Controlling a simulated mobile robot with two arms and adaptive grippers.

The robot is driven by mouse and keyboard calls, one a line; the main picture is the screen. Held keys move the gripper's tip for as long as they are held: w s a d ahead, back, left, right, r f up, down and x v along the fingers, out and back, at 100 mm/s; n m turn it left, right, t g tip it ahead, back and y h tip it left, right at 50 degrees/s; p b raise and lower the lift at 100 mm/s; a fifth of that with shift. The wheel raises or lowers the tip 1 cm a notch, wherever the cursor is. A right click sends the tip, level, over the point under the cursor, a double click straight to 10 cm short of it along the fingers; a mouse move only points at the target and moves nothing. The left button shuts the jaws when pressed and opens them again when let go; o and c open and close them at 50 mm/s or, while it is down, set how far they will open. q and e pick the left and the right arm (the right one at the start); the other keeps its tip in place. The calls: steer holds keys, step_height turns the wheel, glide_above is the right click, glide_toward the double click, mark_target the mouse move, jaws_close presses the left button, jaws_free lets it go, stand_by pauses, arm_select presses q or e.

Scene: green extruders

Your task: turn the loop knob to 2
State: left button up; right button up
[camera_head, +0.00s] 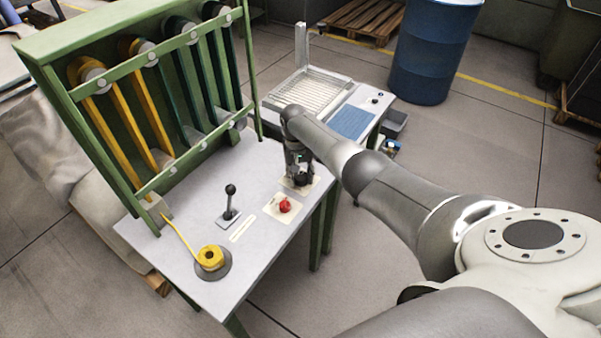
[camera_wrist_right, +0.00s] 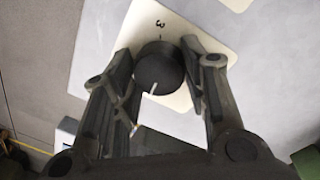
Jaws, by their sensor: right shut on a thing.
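The loop knob (camera_wrist_right: 160,69) is round and black, with a white pointer line, on a cream plate (camera_wrist_right: 192,24) in the right wrist view. A "3" is printed on the plate beside the knob; the other marks are hidden. My right gripper (camera_wrist_right: 163,72) is shut on the knob, one finger on each side. In the head view my right gripper (camera_head: 300,178) points down at the right end of the grey table, and the knob under it is mostly hidden. My left gripper is not in view.
On the grey table (camera_head: 262,160) are a red button (camera_head: 285,205), a black lever (camera_head: 230,200) and a yellow spool (camera_head: 211,257). A green rack (camera_head: 120,130) with yellow and dark strips stands behind. A blue barrel (camera_head: 430,50) stands at the back right.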

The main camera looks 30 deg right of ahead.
steer(key=m, duration=0.3)
steer(key=shift+m, duration=0.4)
steer(key=m, duration=0.3)
steer(key=shift+m, duration=0.3)
steer(key=m, duration=0.4)
steer(key=shift+d+y, duration=0.1)
steer(key=shift+y, duration=0.3)
steer(key=shift+m, duration=2)
steer(key=o, duration=1)
steer(key=shift+o, duration=0.2)
steer(key=shift+w+r, duration=0.1)
steer(key=shift+r, duration=0.05)
